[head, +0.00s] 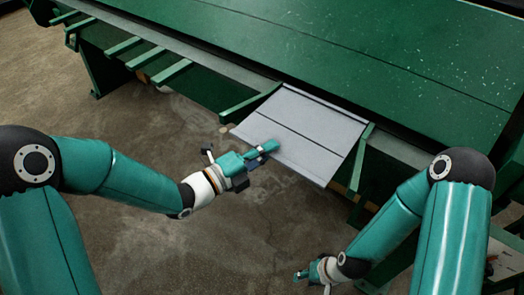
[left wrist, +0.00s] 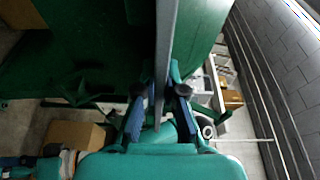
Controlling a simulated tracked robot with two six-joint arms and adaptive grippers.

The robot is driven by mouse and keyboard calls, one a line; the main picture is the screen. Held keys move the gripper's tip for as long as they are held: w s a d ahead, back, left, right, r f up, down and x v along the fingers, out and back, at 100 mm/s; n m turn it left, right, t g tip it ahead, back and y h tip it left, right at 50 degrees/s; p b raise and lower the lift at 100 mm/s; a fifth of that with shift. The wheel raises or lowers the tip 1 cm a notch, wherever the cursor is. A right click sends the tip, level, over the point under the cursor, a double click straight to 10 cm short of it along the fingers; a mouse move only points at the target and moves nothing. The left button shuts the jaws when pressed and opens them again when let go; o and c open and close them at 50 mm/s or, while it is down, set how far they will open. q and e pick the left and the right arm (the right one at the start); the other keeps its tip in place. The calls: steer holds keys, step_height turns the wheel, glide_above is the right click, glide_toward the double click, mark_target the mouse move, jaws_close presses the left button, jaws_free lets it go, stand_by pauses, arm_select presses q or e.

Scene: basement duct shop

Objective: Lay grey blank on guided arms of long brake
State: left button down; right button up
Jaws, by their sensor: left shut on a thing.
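The grey blank (head: 318,128) is a flat sheet with dark lines across it, at the front edge of the long green brake (head: 400,60). One green arm (head: 245,106) shows at its left edge and another (head: 361,157) along its right edge; I cannot tell whether it touches them. My left gripper (head: 264,149) is shut on the blank's near left edge. In the left wrist view the blank (left wrist: 166,50) is edge-on between the fingers (left wrist: 161,112). My right gripper (head: 304,275) is low, apart from the blank; its jaws are too small to read.
Several more green arms (head: 170,72) stick out from the brake's front to the left. The concrete floor (head: 140,240) before the brake is clear. The left wrist view shows a cardboard box (left wrist: 75,135) and a grey block wall (left wrist: 295,65).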

arm_select(q)
steer(key=shift+s+f+b, duration=0.2)
steer(key=shift+f+b, duration=0.15)
steer(key=shift+f, duration=0.35)
steer(key=c, duration=1.3)
jaws_free()
steer(key=shift+f, duration=0.1)
steer(key=shift+o, duration=0.2)
steer(key=shift+w, duration=0.1)
steer(key=shift+r, duration=0.3)
